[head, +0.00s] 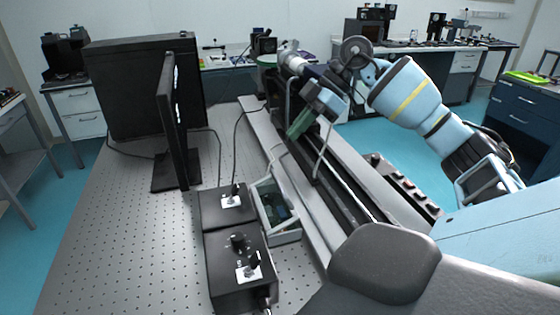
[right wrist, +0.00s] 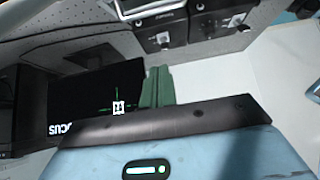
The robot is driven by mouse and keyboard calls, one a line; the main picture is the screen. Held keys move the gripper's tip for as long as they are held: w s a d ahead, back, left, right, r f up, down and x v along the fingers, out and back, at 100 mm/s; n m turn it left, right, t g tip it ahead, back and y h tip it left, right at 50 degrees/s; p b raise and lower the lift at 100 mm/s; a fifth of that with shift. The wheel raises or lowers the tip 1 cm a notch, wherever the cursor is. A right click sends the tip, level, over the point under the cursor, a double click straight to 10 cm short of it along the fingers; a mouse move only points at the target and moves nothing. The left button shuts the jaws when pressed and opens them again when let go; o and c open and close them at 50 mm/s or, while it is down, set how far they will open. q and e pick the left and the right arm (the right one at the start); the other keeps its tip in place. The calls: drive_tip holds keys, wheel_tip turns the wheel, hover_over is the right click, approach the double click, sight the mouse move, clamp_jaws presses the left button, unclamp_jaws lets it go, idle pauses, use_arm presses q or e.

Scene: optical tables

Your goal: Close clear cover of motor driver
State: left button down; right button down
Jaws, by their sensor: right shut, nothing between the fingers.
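The motor driver (head: 284,238) is a small pale grey box on the perforated table, right of two black control boxes. A dark green board shows inside it. Its clear cover (head: 254,199) is a pale-framed pane that appears raised along the box's left side; its exact angle is hard to tell. My right gripper (head: 298,125) has green fingers, shut and empty, above the dark rail, beyond the motor driver and apart from it. The green fingers (right wrist: 157,86) also show in the right wrist view, with a dark screen beside them. My left gripper is not in view.
Two black control boxes (head: 228,207) with knobs stand against the driver's left. A monitor (head: 168,120) stands farther left, with cables on the table. A long dark rail (head: 345,190) runs along the right. The perforated table (head: 130,235) is clear at front left.

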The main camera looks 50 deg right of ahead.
drive_tip(key=x, duration=0.3)
drive_tip(key=d+f+x, duration=0.1)
drive_tip(key=x, duration=0.3)
drive_tip(key=s+x, duration=0.1)
drive_tip(key=x, duration=0.2)
drive_tip(key=shift+w+d+f+p, duration=0.1)
drive_tip(key=shift+d+f+p, duration=0.05)
drive_tip(key=shift+f+p, duration=0.35)
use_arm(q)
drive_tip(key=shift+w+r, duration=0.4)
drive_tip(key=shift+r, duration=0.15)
use_arm(e)
drive_tip(key=shift+d+f, duration=0.4)
drive_tip(key=shift+f, duration=0.25)
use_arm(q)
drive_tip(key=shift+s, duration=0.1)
